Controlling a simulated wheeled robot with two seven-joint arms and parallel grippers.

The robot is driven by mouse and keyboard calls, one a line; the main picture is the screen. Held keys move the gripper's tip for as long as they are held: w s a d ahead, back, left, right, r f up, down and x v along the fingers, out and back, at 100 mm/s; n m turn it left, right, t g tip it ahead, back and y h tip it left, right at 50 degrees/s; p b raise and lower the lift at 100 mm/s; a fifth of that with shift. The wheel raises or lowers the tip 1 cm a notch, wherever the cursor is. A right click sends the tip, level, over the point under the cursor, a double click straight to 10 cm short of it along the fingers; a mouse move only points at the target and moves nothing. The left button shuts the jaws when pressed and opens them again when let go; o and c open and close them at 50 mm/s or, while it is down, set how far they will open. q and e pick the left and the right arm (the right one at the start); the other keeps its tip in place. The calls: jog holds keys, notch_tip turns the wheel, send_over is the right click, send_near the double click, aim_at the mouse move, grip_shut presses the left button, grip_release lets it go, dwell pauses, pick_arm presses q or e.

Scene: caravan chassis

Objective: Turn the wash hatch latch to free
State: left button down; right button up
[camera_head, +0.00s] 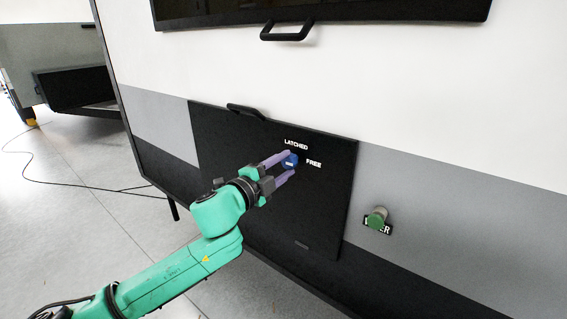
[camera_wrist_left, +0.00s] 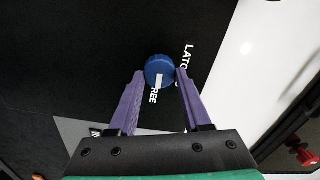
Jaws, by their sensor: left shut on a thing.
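The wash hatch latch is a round blue knob (camera_head: 291,159) on a black hatch panel (camera_head: 225,140). It also shows in the left wrist view (camera_wrist_left: 158,65). The label LATCHED (camera_head: 296,143) is above it and the label FREE (camera_head: 314,163) to its right. The knob's white mark (camera_wrist_left: 159,81) lies on the side toward the FREE label. My left gripper (camera_head: 288,164) is shut on the knob, with one purple finger on each side. In the left wrist view the fingertips (camera_wrist_left: 160,74) flank the knob. My right gripper is not in view.
A black handle (camera_head: 246,112) sits on the hatch's top edge, and another handle (camera_head: 287,33) is higher up the wall. A green round knob (camera_head: 377,217) with a partly hidden label is to the right. A cable (camera_head: 90,186) lies on the floor at left.

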pick_arm(q)
jog(key=shift+m, duration=0.4)
jog(key=shift+c, duration=1.7)
grip_release()
jog(key=b+v, duration=0.5)
jog(key=v, duration=0.9)
jog(key=shift+s, duration=0.25)
jog(key=shift+a, duration=0.15)
